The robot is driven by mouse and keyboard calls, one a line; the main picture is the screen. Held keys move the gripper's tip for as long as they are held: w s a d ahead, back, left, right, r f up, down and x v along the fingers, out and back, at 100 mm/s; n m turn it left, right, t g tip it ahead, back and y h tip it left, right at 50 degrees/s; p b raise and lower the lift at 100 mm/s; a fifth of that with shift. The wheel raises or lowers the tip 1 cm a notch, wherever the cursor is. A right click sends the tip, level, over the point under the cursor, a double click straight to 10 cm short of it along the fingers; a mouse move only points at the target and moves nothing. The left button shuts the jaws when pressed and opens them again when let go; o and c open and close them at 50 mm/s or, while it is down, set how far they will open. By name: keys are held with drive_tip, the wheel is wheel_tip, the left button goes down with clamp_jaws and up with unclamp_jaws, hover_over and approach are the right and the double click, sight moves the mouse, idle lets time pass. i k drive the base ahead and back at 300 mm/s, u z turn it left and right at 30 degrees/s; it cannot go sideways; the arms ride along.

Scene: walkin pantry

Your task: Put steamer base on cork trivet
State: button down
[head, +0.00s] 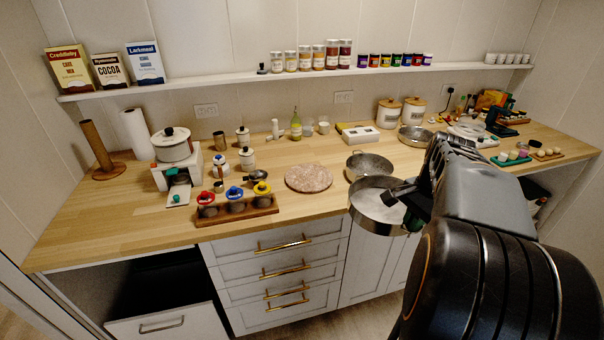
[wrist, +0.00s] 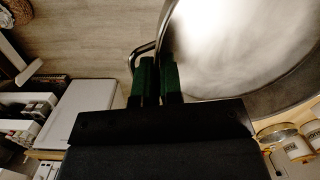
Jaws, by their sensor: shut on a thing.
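A round, shallow metal pan, which I take to be the steamer base (head: 374,211), is held by my gripper (head: 402,192) at the counter's front edge, partly out over the drawers.
Another metal bowl (head: 367,164) stands just behind the steamer base. A wooden rack (head: 236,212) with colored-ring jars is left of the trivet, with a small dark pan (head: 257,176) behind it. A white box (head: 359,135) and canisters (head: 389,113) stand farther back.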

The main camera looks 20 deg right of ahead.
sight(310, 176)
drive_tip(key=i, duration=0.85)
drive_tip(key=z, duration=0.05)
